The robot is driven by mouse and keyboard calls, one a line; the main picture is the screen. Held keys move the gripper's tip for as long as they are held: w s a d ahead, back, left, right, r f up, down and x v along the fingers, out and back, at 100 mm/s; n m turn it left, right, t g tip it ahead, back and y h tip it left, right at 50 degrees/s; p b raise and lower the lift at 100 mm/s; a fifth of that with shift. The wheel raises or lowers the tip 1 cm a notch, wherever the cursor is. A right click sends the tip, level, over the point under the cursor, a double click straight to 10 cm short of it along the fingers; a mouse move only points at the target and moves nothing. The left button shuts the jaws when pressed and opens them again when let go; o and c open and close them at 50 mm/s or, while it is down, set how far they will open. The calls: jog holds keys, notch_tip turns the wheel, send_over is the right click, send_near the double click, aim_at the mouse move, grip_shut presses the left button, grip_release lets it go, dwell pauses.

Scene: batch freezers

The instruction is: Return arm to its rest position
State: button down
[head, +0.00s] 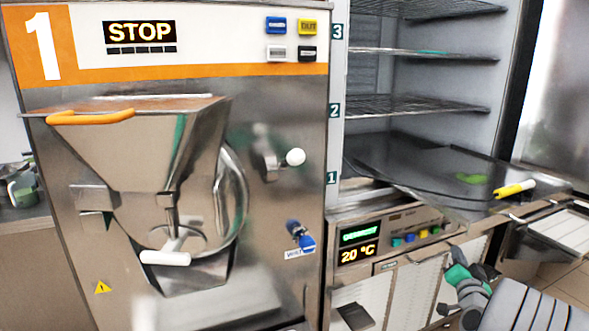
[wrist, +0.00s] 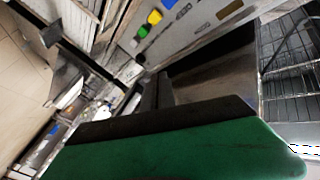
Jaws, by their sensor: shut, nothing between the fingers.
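My gripper (head: 458,277) is at the lower right of the head view, with green and dark fingers and the grey ribbed arm behind it. It is shut and holds nothing. It is in front of the lower part of the cabinet, a little right of the 20 °C display. In the wrist view, a green finger with a black edge (wrist: 170,145) fills the bottom. A tilted control panel with coloured buttons (wrist: 155,17) shows beyond it.
The batch freezer (head: 290,110), marked 1 and showing STOP, stands at left. The open cabinet has wire shelves (head: 420,105). A dark tray (head: 420,165) juts out above the control panel (head: 400,240), with a yellow-handled tool (head: 514,189) on it. A white-lined tray (head: 570,232) is at right.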

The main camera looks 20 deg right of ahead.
jog(key=w+a+r+n+g+y+p, duration=0.1)
jog(key=w+a+r+n+y+p, duration=0.25)
jog(key=a, duration=0.55)
jog(key=w+a+r+n+g+y+p, duration=0.1)
jog(key=w+a+r+n+y+p, duration=0.15)
jog(key=w+a, duration=0.45)
jog(key=s+a+r+n+g+y+p, duration=0.1)
jog(key=s+a+r+n+y+p, duration=0.15)
jog(key=a, duration=0.55)
jog(key=s+a+r+n+g+y+p, duration=0.1)
jog(key=s+a+g+p, duration=0.15)
jog(key=a, duration=0.65)
jog(key=s+a+r+n+g+p, duration=0.1)
jog(key=s+a+r+g+p, duration=0.1)
jog(key=s+a, duration=0.6)
jog(key=s+a+r+n+g+p, duration=0.2)
jog(key=s+a+g+p, duration=0.3)
jog(key=s, duration=0.8)
jog(key=a+p, duration=0.2)
jog(key=a, duration=0.1)
jog(key=shift+s+a+r, duration=0.15)
jog(key=shift+s+a, duration=0.05)
jog(key=shift+s, duration=0.05)
jog(key=shift+a+n, duration=0.1)
jog(key=shift+n, duration=0.15)
dwell(1.8)
